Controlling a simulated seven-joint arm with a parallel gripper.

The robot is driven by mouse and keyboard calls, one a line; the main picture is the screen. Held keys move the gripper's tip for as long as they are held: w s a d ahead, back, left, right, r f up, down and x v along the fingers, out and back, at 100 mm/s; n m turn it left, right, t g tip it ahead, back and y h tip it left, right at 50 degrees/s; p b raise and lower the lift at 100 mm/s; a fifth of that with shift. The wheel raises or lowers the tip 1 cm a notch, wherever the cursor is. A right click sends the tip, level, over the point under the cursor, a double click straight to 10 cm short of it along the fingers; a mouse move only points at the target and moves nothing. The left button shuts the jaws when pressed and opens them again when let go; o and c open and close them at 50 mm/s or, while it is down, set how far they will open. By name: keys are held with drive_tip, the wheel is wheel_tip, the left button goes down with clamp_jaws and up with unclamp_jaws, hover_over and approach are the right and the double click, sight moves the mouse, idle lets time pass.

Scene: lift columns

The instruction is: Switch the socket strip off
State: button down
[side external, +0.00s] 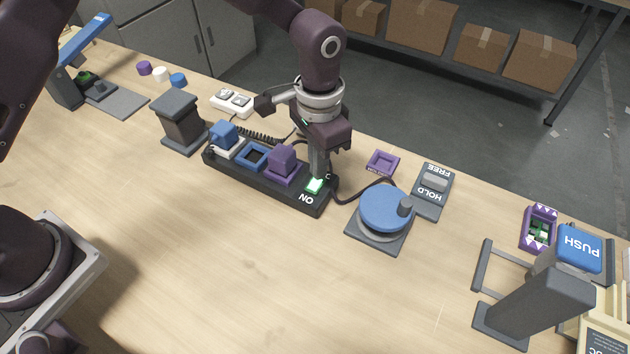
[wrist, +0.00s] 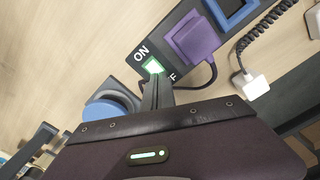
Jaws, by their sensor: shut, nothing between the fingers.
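The black socket strip (side external: 233,173) lies on the wooden table, with a blue plug (side external: 222,135), a blue-framed socket (side external: 253,155) and a purple plug (side external: 283,162) along it. Its switch (side external: 314,186) glows green at the right end, next to the printed word ON. The lit switch also shows in the wrist view (wrist: 153,67). My gripper (side external: 319,174) points down with its fingers shut at the switch's far side, beside the partly hidden OFF lettering. The fingertips look close to or touching the switch; I cannot tell which. In the wrist view the fingers (wrist: 156,80) cover part of that lettering.
A blue turntable (side external: 384,208) with a grey knob and a HOLD/FREE slider (side external: 434,182) stand just right of the strip. A purple frame (side external: 382,163) lies behind. A grey column stand (side external: 180,122) is at the left, and a blue PUSH block (side external: 566,249) at the right. The front table is clear.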

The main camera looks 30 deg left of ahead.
drive_tip(key=shift+f, duration=0.65)
drive_tip(key=shift+r, duration=3.55)
drive_tip(key=shift+r, duration=0.1)
drive_tip(key=s+a+r+n+t, duration=0.1)
drive_tip(key=s+a+r, duration=0.3)
drive_tip(key=a+r, duration=0.25)
drive_tip(key=s+a+r+n+t, duration=0.2)
drive_tip(key=s+a+r, duration=0.25)
drive_tip(key=r, duration=0.35)
drive_tip(key=s+a+n+t, duration=0.1)
drive_tip(key=s+a, duration=0.3)
drive_tip(key=s, duration=0.4)
drive_tip(key=s+a+n+t, duration=0.1)
drive_tip(key=s+a+n, duration=0.1)
drive_tip(key=s+a, duration=0.3)
drive_tip(key=s, duration=0.3)
drive_tip(key=shift+r+t, duration=0.3)
drive_tip(key=shift+r, duration=0.1)
